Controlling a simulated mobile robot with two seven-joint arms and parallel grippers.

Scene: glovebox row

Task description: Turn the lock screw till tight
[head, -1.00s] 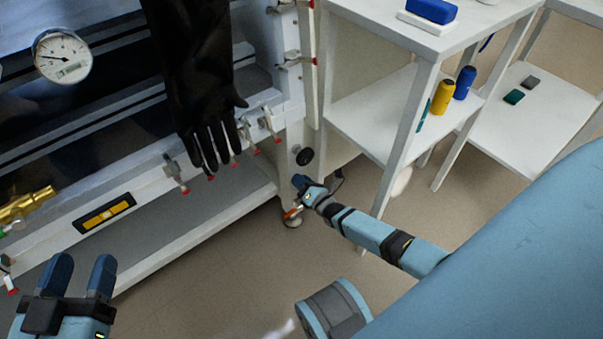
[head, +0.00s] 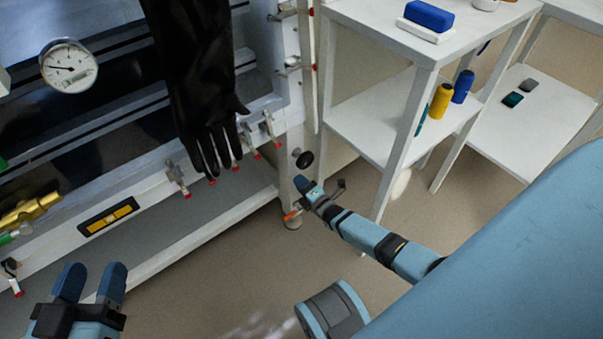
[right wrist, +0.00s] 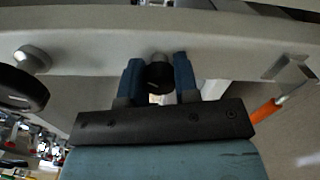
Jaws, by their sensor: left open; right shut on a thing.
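The lock screw (right wrist: 159,74) shows in the right wrist view as a dark round knob on the pale frame beam. My right gripper (right wrist: 159,82) has one blue finger on each side of it and is shut on it. In the head view my right gripper (head: 302,184) is at the lower right corner of the glovebox frame, and its fingers and wrist hide the screw there. My left gripper (head: 90,284) is open and empty at the lower left, in front of the glovebox's lower shelf.
A black round knob (head: 304,159) sits just above my right gripper. An orange-handled lever (right wrist: 268,109) is close by on the right in the wrist view. A black glove (head: 205,100) hangs from the glovebox. A white shelf unit (head: 350,110) stands to the right.

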